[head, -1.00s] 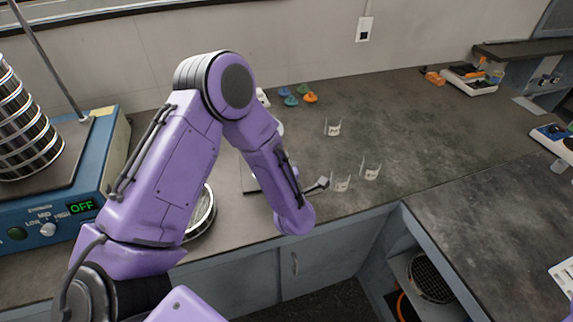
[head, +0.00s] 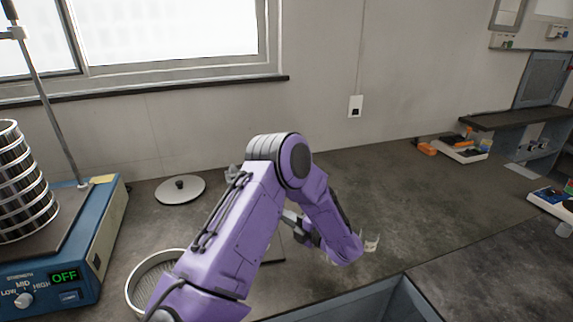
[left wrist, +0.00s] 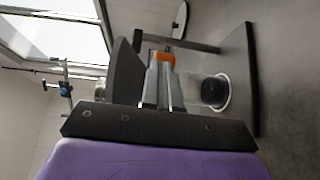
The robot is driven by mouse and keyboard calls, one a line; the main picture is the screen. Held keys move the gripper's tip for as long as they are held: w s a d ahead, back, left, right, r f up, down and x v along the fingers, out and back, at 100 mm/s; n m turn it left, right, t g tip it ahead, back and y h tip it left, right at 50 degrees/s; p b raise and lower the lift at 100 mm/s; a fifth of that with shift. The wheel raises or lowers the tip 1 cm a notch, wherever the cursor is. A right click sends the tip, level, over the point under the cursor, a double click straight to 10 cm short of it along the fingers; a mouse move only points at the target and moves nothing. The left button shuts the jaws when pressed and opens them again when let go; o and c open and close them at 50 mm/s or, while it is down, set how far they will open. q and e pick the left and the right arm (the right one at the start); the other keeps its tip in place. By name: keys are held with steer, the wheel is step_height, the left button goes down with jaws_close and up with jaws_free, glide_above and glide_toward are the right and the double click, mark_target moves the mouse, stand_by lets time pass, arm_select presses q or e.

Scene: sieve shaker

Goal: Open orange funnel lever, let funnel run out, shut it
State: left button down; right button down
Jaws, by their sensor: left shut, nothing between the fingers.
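In the left wrist view, a small orange piece (left wrist: 163,57), which looks like the funnel lever, shows just beyond the tips of my left gripper (left wrist: 159,66). The gripper's fingers are together and empty. I cannot tell whether they touch the lever. A dark, slanted body (left wrist: 127,70), likely the funnel, is beside the fingers. A clear vessel with dark contents (left wrist: 213,92) stands on the stand's plate (left wrist: 240,55). In the head view, my purple left arm hides the funnel and lever. My right gripper is in neither view.
The blue shaker (head: 88,235) at the left reads OFF and carries a sieve stack (head: 22,190). A round lid (head: 180,190) lies behind and an open sieve or pan (head: 140,285) in front. A small clear holder (head: 371,243) is right of my arm.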

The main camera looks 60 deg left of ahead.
arm_select(q)
steer(key=b+v, duration=0.3)
steer(key=v, duration=1.1)
